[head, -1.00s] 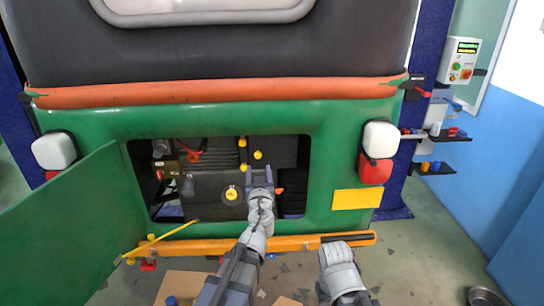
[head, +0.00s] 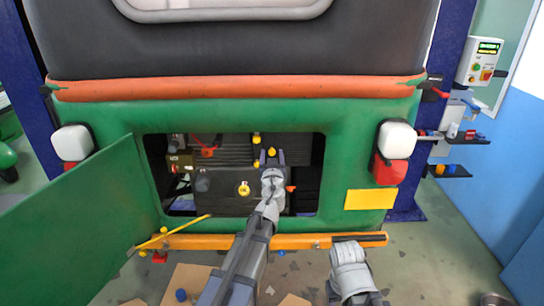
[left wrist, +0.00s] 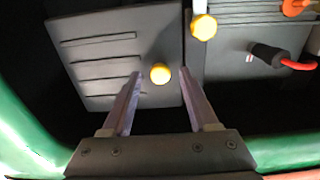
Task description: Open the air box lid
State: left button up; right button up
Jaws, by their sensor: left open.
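The air box appears to be the dark slatted box (left wrist: 118,50) in the left wrist view, with a yellow knob (left wrist: 160,73) near its edge. In the head view its dark face (head: 304,152) shows in the upper right of the engine bay. My left gripper (head: 271,156) reaches into the bay in front of it. In the left wrist view its fingers (left wrist: 159,75) are open, one on each side of the knob; contact cannot be judged. My right gripper (head: 350,250) is low, near the orange bumper, and its jaws are not clear.
The green hatch door (head: 85,215) stands open on the left. The green body (head: 230,116) frames the bay opening. The orange bumper (head: 215,242) runs below it.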

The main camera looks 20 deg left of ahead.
pick_arm(q)
grip_shut()
dwell(0.3)
dwell(1.1)
